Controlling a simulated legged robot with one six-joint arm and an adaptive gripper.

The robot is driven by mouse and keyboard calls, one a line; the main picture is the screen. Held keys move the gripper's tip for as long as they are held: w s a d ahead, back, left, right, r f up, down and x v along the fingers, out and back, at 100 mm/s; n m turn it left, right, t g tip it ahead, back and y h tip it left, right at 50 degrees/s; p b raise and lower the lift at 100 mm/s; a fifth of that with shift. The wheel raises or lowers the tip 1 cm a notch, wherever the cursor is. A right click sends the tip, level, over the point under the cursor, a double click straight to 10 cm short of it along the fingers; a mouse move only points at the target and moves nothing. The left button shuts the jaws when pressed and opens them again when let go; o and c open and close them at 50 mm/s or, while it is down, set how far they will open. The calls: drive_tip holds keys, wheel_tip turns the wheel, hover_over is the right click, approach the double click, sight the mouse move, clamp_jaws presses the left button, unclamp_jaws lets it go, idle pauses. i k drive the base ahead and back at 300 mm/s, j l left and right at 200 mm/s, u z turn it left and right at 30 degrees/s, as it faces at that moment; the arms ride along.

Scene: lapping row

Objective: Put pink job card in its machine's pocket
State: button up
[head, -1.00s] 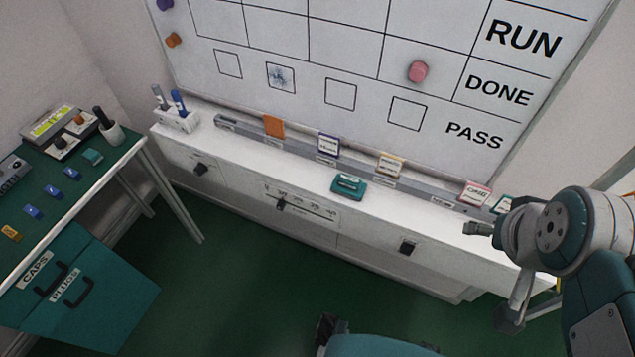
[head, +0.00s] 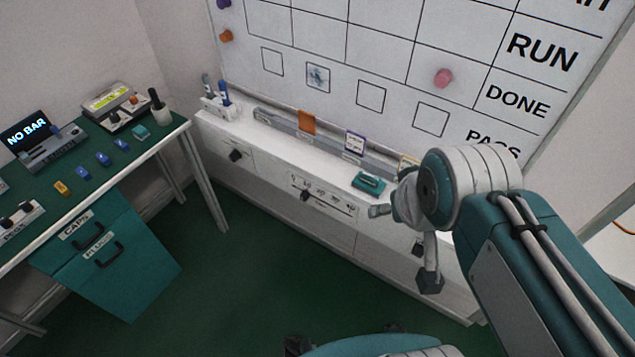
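The pink job card is not visible now; my arm covers the right part of the card rail where it stood earlier. My gripper (head: 405,246) hangs in front of the white cabinet, its two fingers apart with nothing seen between them. In the rail (head: 283,126) under the whiteboard stand an orange card (head: 307,122) and a purple-edged card (head: 355,142). A yellow-edged card (head: 408,161) is partly hidden behind my arm. No machine pocket can be made out clearly.
A teal block-like item (head: 369,183) lies on the cabinet top near my gripper. A pen holder (head: 220,107) stands at its left end. The whiteboard (head: 395,60) rises behind. A green-topped bench (head: 105,185) is at left. The green floor between is clear.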

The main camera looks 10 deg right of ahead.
sight(275, 138)
drive_tip(key=z, duration=1.35)
drive_tip(key=i, duration=0.4)
